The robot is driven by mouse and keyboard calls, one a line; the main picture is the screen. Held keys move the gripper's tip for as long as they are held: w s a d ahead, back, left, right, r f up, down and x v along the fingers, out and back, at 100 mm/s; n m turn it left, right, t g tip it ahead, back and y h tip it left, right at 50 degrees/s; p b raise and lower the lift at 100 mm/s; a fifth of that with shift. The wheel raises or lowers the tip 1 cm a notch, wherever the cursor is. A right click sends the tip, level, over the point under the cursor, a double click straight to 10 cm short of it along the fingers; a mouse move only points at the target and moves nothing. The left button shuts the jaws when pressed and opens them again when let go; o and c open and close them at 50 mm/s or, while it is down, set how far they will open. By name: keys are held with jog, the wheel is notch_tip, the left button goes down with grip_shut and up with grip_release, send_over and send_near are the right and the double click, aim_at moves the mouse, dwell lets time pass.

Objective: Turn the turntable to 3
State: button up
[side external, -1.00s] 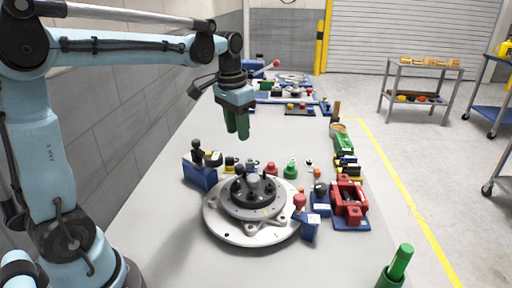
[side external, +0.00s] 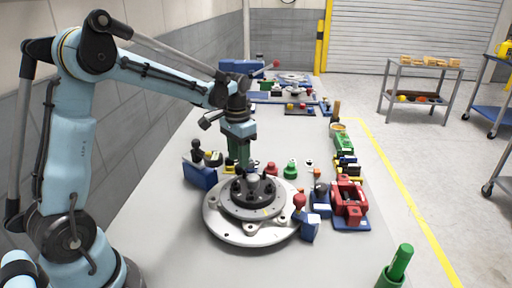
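The turntable (side external: 225,226) is a round silver-grey disc on a wider pale base, lying on the table. Dark clamps and a grey knob-like part (side external: 254,186) stand on its top. Any numbers on it are too small to read. My gripper (side external: 240,160) has green fingers and points down just above and behind the turntable's far side. The fingertips are close to the parts on top, and I cannot tell whether they touch. The gap between the fingers is not clear from here.
A blue block with a black knob (side external: 199,174) stands left of the turntable. A red-knobbed blue block (side external: 310,228) and a red clamp fixture (side external: 350,199) stand to its right. A green cylinder (side external: 398,264) is at the front right. The table's front left is clear.

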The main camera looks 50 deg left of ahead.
jog(key=shift+f, duration=1.45)
grip_shut()
